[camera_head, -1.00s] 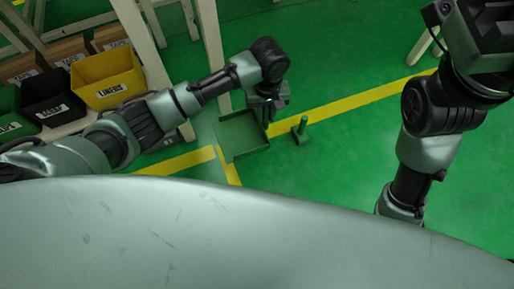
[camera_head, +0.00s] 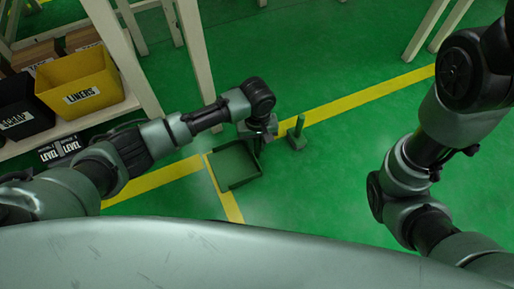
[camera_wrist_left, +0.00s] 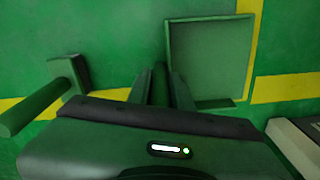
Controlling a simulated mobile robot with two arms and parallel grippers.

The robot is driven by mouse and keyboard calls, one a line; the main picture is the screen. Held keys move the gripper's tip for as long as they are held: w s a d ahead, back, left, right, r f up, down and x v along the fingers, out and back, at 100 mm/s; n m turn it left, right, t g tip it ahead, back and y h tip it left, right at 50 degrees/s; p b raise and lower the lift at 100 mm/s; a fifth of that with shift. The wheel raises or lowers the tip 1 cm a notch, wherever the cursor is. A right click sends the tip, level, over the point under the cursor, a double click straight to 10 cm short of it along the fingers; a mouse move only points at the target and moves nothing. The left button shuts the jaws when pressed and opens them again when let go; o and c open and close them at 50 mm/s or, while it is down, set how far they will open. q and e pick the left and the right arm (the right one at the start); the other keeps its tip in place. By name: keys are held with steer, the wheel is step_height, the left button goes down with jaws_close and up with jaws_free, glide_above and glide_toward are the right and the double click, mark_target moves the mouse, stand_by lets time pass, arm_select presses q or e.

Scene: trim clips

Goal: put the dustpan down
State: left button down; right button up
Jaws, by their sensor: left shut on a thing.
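The green dustpan (camera_head: 236,166) is a square tray with raised edges, at or just above the green floor; I cannot tell if it touches. My left gripper (camera_head: 260,136) is shut on it at its far right side, pointing down. In the left wrist view the dustpan (camera_wrist_left: 208,58) lies beyond the fingers (camera_wrist_left: 170,85), its open tray facing the camera. The part between the fingers is mostly hidden. My right arm shows at the right, but its gripper is out of view.
A green brush (camera_head: 297,134) with an upright handle stands on the floor just right of the dustpan. Yellow floor lines (camera_head: 350,106) cross here. A shelf with a yellow LINERS bin (camera_head: 80,86) and a black bin (camera_head: 24,118) is at the left. Open floor lies right of the brush.

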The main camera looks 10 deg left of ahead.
stand_by(0.3)
arm_select(q)
steer(key=c, duration=1.3)
jaws_free()
steer(key=shift+f, duration=0.1)
steer(key=shift+o, duration=0.2)
